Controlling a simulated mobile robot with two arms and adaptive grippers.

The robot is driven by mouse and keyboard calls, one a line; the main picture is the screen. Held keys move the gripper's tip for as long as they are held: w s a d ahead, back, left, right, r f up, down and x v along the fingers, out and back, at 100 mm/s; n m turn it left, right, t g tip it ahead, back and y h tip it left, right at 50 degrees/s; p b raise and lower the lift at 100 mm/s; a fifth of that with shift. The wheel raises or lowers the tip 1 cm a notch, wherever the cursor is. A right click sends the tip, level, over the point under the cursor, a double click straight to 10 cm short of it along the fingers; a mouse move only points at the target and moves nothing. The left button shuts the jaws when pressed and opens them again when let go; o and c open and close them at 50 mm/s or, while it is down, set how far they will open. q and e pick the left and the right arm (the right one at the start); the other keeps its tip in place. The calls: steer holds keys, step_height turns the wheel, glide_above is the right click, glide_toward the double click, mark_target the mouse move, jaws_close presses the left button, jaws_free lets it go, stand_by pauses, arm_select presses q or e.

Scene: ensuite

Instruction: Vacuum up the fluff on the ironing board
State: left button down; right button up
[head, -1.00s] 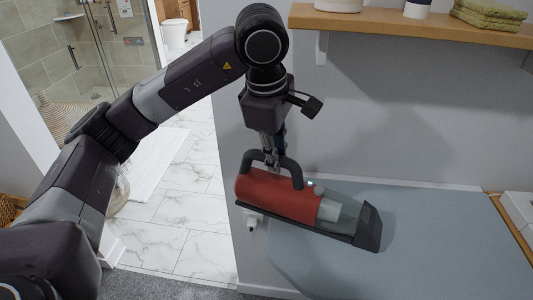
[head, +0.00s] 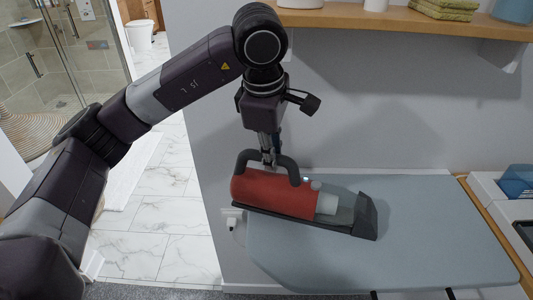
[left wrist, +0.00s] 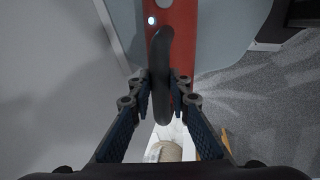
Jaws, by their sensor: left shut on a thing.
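A red handheld vacuum (head: 275,196) with a black handle and a clear, dark-tipped nozzle is in my left gripper (head: 268,158). The gripper is shut on the black handle; in the left wrist view its fingers (left wrist: 158,90) close around the handle (left wrist: 162,58), with the red body (left wrist: 183,25) beyond. The vacuum is over the left end of the blue-grey ironing board (head: 430,225), nozzle pointing right. I cannot tell whether it touches the board. I cannot make out any fluff on the visible cloth. My right gripper is not in view.
A wooden shelf (head: 400,19) with folded green towels (head: 447,9) hangs on the wall above. A wall outlet (head: 232,222) is left of the board. Marble-tiled floor (head: 165,215) is open at left.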

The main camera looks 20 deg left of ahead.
arm_select(q)
steer(key=shift+w+d, duration=0.2)
steer(key=shift+d, duration=0.5)
steer(key=shift+w+d, duration=0.2)
steer(key=shift+d, duration=0.5)
steer(key=shift+w+d+r+p, duration=0.15)
steer(key=shift+w+d, duration=0.25)
steer(key=shift+d, duration=0.75)
steer(key=shift+w+d+p, duration=0.15)
steer(key=shift+w+d, duration=0.25)
steer(key=shift+d, duration=0.75)
steer(key=shift+w+d+r+p, duration=0.15)
steer(key=shift+w+d, duration=0.25)
steer(key=shift+d, duration=0.75)
steer(key=shift+f, duration=0.1)
steer(key=shift+a, duration=0.1)
steer(key=w+p+v, duration=0.1)
steer(key=p+v, duration=0.2)
steer(key=v, duration=0.3)
steer(key=shift+w, duration=0.1)
